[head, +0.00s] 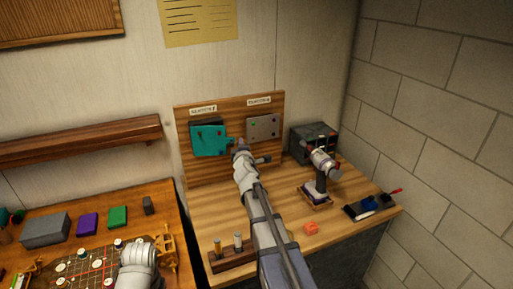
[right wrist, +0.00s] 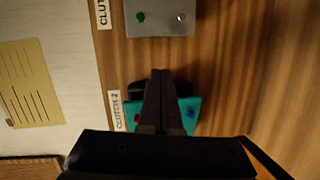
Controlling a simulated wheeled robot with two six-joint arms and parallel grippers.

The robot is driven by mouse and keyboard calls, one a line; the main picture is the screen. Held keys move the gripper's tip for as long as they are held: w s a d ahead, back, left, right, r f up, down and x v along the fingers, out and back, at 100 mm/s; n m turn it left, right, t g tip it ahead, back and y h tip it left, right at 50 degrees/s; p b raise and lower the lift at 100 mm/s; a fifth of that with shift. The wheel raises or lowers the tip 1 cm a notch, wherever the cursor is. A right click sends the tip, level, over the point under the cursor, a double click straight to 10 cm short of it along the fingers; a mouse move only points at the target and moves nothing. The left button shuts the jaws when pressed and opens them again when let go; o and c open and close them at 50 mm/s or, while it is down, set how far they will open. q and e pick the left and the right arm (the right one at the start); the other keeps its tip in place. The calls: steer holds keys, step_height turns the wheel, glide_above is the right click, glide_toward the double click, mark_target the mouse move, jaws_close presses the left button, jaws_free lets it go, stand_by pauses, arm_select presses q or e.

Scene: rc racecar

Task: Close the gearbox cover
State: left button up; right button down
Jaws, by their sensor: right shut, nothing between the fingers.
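A teal plate (head: 209,139) is on the upright wooden board, with a dark part (head: 204,123) showing behind its top edge. It looks like a cover standing off a dark housing, but how far it is open I cannot tell. My right gripper (head: 240,143) is at the plate's right edge in the head view. In the right wrist view the shut, empty fingers (right wrist: 161,75) lie across the teal plate (right wrist: 191,115) and hide its middle. Whether they touch it I cannot tell. A red and a blue dot show on the plate.
A grey plate (head: 263,128) is mounted right of the teal one. Bare bench lies around the red block.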

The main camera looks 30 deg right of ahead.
arm_select(q)
steer(key=shift+r, duration=0.35)
steer(key=shift+r+p, duration=0.1)
steer(key=shift+p, duration=0.2)
steer(key=shift+r, duration=0.1)
arm_select(e)
steer(key=s+d+r, duration=0.1)
steer(key=s+d, duration=0.3)
steer(key=s, duration=0.5)
steer(key=shift+d, duration=0.15)
steer(key=shift+s, duration=0.1)
